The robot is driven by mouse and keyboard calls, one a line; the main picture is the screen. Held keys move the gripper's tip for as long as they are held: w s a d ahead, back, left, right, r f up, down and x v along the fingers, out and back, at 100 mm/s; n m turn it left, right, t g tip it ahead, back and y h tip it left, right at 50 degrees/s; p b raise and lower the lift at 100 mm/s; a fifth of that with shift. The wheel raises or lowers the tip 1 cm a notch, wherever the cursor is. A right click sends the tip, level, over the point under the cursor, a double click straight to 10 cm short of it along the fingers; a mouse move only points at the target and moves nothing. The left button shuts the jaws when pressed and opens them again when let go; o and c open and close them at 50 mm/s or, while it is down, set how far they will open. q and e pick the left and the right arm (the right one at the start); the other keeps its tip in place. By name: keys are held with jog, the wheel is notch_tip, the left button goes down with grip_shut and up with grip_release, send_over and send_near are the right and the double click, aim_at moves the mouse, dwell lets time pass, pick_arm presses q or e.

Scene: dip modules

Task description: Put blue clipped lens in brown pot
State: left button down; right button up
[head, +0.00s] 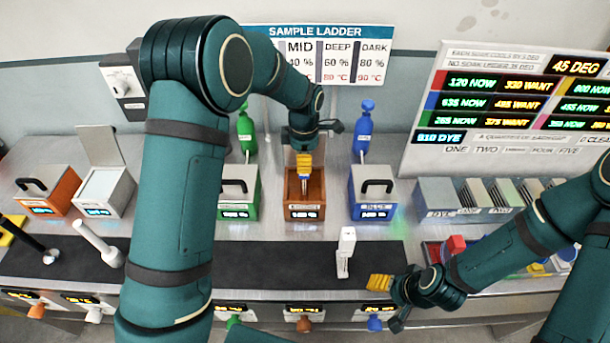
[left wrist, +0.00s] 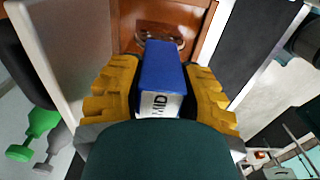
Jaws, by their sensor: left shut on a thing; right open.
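The brown pot (head: 291,187) stands in the middle of the bench between a green and a blue pot, its top open. My left gripper (head: 304,168) is right above it, pointing down. The brown inside of the pot (left wrist: 205,12) shows behind the clip; any lens below the clip is hidden. My right gripper (head: 385,290) is open and empty over the bench's front edge at the right.
The green pot (head: 252,182) and blue pot (head: 357,207) have black handles on top. A white stand (head: 345,252) rises from the dark mat in front. A slotted rack (head: 450,198) is at the right. Green and blue bottles (head: 363,132) stand behind the pots.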

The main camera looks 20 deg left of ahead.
pick_arm(q)
jog(key=shift+w+f, duration=0.1)
jog(key=shift+f, duration=0.65)
pick_arm(e)
jog(key=shift+w, duration=0.1)
pick_arm(q)
notch_tip(320, 180, down, 3)
jog(key=shift+f, duration=0.25)
jog(key=shift+f, duration=0.15)
pick_arm(e)
jog(key=shift+f, duration=0.15)
pick_arm(q)
jog(key=c, duration=0.7)
grip_release()
